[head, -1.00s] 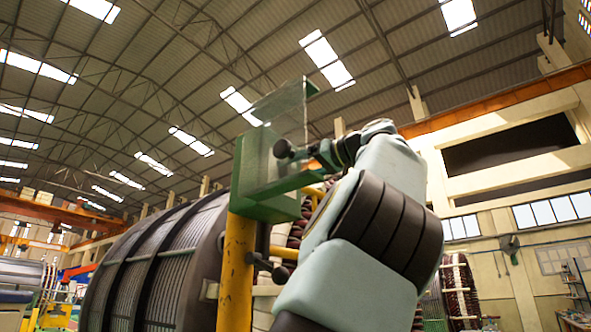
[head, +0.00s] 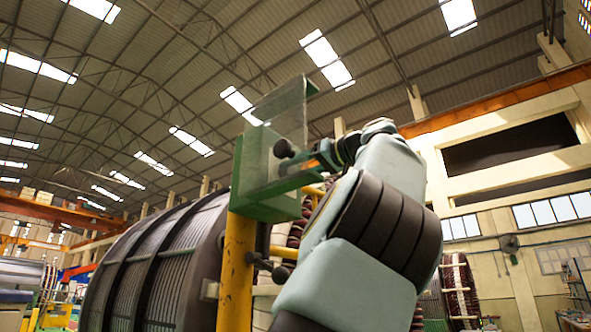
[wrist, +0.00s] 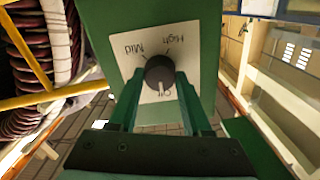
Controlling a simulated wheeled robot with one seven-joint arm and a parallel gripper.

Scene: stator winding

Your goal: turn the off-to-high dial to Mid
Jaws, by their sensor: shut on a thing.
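The black dial (wrist: 159,73) sits on a white plate (wrist: 126,66) on the face of a green box (wrist: 100,25). The plate reads High, Mid and Off. A pale mark on the dial points down toward Off, between my fingers. My gripper (wrist: 160,78) is shut on the dial, one green finger on each side. The Off label is partly hidden behind the fingers. In the head view, my gripper (head: 318,158) reaches leftward to the green box (head: 268,207), where the dial's face cannot be read.
The box stands on a yellow post (head: 236,270). A large ribbed cylinder (head: 150,265) lies behind it. A lower black knob (head: 280,273) is beside the post. A clear panel (head: 268,112) rises above the box.

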